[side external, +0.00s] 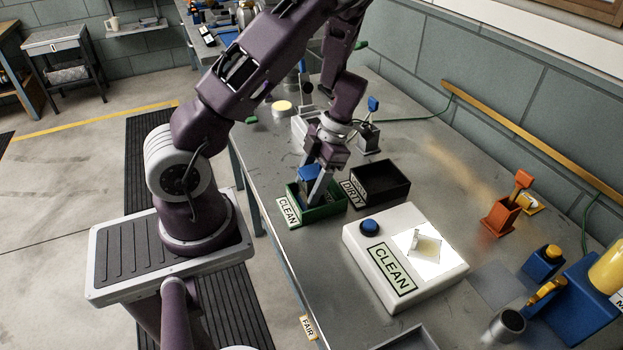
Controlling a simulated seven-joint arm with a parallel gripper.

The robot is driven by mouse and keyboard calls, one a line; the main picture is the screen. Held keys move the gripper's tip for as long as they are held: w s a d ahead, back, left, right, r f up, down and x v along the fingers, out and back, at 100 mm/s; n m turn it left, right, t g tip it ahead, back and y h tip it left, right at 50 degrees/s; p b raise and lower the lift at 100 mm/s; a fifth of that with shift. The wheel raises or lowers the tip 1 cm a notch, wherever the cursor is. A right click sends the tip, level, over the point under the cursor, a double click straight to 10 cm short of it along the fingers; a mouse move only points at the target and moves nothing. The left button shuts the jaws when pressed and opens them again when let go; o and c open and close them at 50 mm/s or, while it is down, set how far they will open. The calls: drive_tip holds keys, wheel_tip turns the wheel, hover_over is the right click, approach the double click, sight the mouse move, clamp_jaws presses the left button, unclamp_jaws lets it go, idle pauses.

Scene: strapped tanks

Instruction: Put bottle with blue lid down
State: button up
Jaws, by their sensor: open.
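A blue lid (308,172), which looks like that of the bottle, shows at the green bin marked CLEAN (291,208). The bottle's body is mostly hidden by the bin and my gripper, so I cannot tell whether it rests on the bin floor. My gripper (318,188) points down over the green bin, beside the blue lid. Its fingers are open, and a pale finger reaches down at the lid's right side. I cannot tell whether the fingers touch the bottle.
A black bin marked DIRTY (385,190) stands right of the green bin. In front is a white box with a CLEAN sign (405,290), a blue button (370,227) and a lit panel. An orange holder (502,215) and blue containers (585,300) stand at right.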

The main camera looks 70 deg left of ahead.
drive_tip(key=w+d+r+m+t, duration=0.1)
drive_tip(key=w+d+r+m, duration=0.15)
drive_tip(key=r, duration=0.55)
drive_tip(key=w+d+r+m+t, duration=0.1)
drive_tip(key=r+m, duration=0.2)
drive_tip(key=r, duration=0.5)
drive_tip(key=s+d+r+m+t, duration=0.4)
drive_tip(key=s+d+r+m, duration=0.1)
drive_tip(key=m, duration=1)
drive_tip(key=s+d+r+m+t, duration=0.4)
drive_tip(key=s+m, duration=0.4)
drive_tip(key=m, duration=0.7)
drive_tip(key=d+r, duration=0.1)
drive_tip(key=d, duration=0.1)
drive_tip(key=shift+s+d+r, duration=0.2)
drive_tip(key=shift+s+d, duration=0.15)
drive_tip(key=shift+m, duration=0.25)
